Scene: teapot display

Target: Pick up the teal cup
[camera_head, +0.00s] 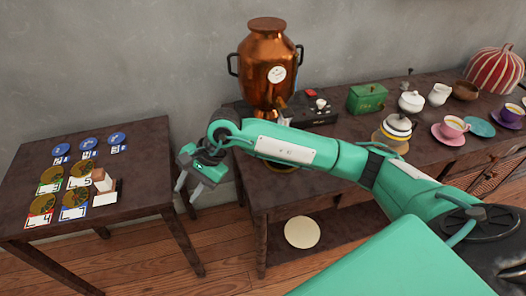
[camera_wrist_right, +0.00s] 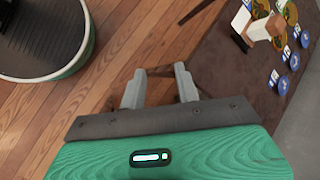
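My right gripper (camera_head: 188,191) hangs in the gap between the two tables, far to the left of the saucers. In the right wrist view its two fingers (camera_wrist_right: 157,76) stand apart with only floor between them, so it is open and empty. My left gripper is not in view.
The small left table (camera_head: 140,150) bears cards and round tokens.

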